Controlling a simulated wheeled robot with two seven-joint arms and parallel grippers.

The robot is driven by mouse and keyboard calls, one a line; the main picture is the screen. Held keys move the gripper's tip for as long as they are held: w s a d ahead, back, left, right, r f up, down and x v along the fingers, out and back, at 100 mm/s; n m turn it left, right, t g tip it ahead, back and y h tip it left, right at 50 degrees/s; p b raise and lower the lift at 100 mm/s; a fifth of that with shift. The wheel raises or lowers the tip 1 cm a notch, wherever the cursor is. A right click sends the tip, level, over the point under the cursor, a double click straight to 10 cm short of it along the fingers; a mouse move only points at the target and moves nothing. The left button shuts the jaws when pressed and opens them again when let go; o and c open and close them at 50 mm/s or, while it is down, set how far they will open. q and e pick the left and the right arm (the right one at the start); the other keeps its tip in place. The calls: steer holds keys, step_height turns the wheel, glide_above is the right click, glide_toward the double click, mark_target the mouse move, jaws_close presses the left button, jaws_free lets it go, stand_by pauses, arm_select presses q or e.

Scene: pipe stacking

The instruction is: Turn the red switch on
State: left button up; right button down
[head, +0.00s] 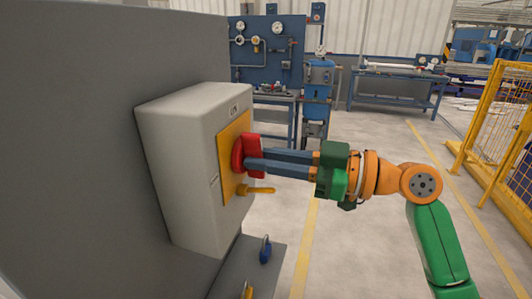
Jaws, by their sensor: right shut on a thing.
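The red switch (238,158) is a rotary knob on a yellow plate (229,177) on the side of a light grey box (180,166). The box is fixed to a dark grey panel. My right gripper (256,161) reaches in from the right with its two long fingers at the switch. It is shut on the red switch, and the fingertips partly hide it. The switch's exact turn angle is hard to tell. A small yellow handle (262,190) sticks out below the switch. My left gripper does not show.
The dark grey panel (90,80) fills the left side. A blue object (265,249) stands on a grey base plate (262,275) below the box. A yellow mesh fence (498,135) stands at the right. The floor between is clear, with workbenches behind.

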steer(key=shift+m+p, duration=0.45)
steer(key=shift+m, duration=0.95)
steer(key=c, duration=0.8)
jaws_free()
steer(key=shift+c, duration=0.2)
steer(key=b+v, duration=0.3)
steer(key=v, duration=0.4)
